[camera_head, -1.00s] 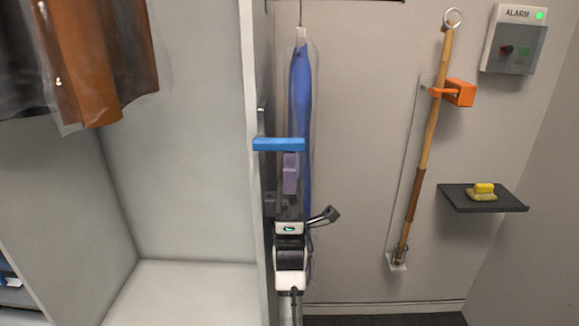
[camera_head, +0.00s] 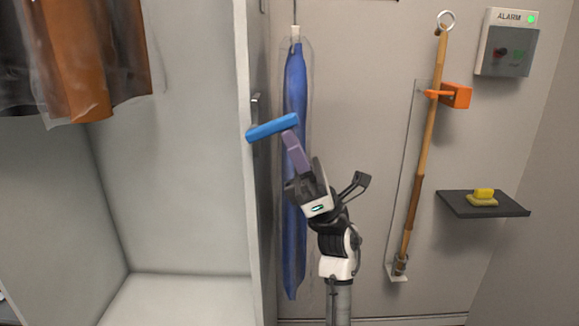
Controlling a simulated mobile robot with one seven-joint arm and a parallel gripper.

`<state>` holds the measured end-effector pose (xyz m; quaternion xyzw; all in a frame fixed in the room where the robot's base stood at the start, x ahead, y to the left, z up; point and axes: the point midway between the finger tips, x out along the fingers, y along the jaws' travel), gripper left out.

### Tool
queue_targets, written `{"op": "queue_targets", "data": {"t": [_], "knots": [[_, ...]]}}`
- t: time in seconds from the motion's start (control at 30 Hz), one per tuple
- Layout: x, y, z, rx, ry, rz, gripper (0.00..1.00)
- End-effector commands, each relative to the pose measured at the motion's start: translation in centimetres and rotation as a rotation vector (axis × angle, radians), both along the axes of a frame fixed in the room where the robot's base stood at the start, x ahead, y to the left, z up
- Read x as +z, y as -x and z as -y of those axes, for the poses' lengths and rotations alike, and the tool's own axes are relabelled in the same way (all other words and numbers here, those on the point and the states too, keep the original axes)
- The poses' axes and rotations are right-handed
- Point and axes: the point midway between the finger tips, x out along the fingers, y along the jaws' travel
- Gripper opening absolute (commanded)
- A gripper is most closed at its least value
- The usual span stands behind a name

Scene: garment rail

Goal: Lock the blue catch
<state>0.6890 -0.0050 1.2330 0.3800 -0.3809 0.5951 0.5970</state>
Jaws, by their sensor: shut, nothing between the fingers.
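The blue catch (camera_head: 272,127) is a short bar at the front edge of the white cabinet side panel (camera_head: 246,200). It is tilted, its right end higher than its left, and its left end overlaps the panel edge. My gripper (camera_head: 291,133) is shut and empty, with its mauve fingers just below the right end of the catch. The fingertips look to be at or touching its underside; exact contact cannot be told. What holds the catch behind the bar is hidden.
A blue garment in a clear bag (camera_head: 295,250) hangs right behind my gripper. A wooden pole (camera_head: 424,160) sits in an orange clip (camera_head: 457,95). A dark shelf (camera_head: 510,208) holds a yellow sponge, below an alarm box (camera_head: 507,42). The cabinet interior at left is open.

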Motion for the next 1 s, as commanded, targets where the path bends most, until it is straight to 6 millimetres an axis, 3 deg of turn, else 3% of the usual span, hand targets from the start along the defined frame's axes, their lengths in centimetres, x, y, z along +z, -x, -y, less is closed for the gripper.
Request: {"op": "queue_targets", "data": {"t": [0.77, 1.0], "knots": [[5.0, 0.0, -0.5, -0.002, 0.744, 0.000, 0.00], [4.6, 0.0, -0.6, 0.004, 0.735, -0.002, 0.00]]}}
